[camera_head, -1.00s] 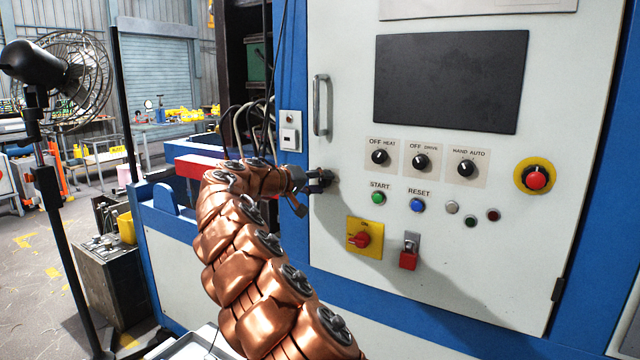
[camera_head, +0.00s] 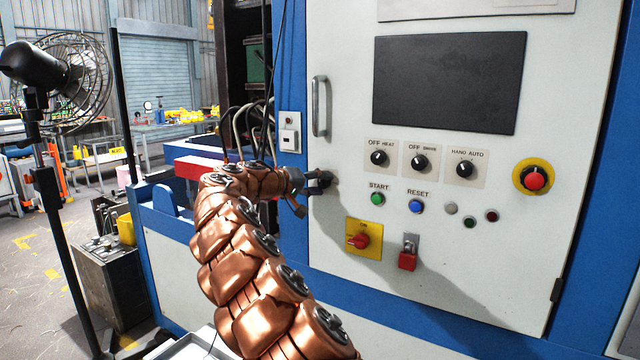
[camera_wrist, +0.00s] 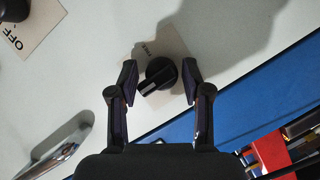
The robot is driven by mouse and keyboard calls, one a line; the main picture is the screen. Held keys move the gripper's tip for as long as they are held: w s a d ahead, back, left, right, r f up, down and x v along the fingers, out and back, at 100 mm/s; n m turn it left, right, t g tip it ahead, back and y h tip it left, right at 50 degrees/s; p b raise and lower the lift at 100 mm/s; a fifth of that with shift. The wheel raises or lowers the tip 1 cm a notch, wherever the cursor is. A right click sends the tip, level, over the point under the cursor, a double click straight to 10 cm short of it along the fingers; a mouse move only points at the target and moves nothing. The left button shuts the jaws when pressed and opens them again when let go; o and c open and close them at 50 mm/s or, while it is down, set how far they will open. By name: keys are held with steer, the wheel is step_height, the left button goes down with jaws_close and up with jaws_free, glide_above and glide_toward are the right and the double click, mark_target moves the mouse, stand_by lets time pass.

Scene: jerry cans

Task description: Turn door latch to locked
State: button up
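The door latch (camera_wrist: 160,76) is a round black knob with a raised grip bar, on the white cabinet door near its blue-framed edge. In the wrist view it sits between the two fingers of my gripper (camera_wrist: 160,82). Whether the fingers press on the knob is unclear. In the head view my gripper (camera_head: 318,181) is at the door's left edge below the handle and mostly hides the latch.
A metal door handle (camera_head: 320,106) is above my gripper. Right of it are selector knobs, a green START button (camera_head: 377,198), a blue RESET button (camera_head: 416,206), a yellow-and-red switch (camera_head: 363,240) and a red padlock (camera_head: 407,260). A fan (camera_head: 60,80) stands at far left.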

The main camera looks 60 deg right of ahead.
steer(key=shift+o, duration=1.3)
steer(key=shift+w+f, duration=0.15)
steer(key=shift+f, duration=0.15)
steer(key=shift+r, duration=0.2)
steer(key=v, duration=1.2)
steer(key=s+a+y+p, duration=0.2)
steer(key=s+a+y, duration=0.2)
steer(key=s+a, duration=0.55)
steer(key=s+a+f+n+y+p, duration=0.1)
steer(key=s+a+f+n+y, duration=0.2)
steer(key=a, duration=0.9)
steer(key=s+a+f+n+t+y+p, duration=0.1)
steer(key=s+a+f+n+y, duration=0.2)
steer(key=s+a+f, duration=0.7)
steer(key=s+a+f+n+t+y+p, duration=0.1)
steer(key=s+a+f+y, duration=0.4)
steer(key=a, duration=0.8)
step_height(320, 180, down, 3)
steer(key=shift+s+a+r+n+p, duration=0.2)
steer(key=shift+s+a+n+p, duration=0.25)
steer(key=shift+s+n, duration=0.75)
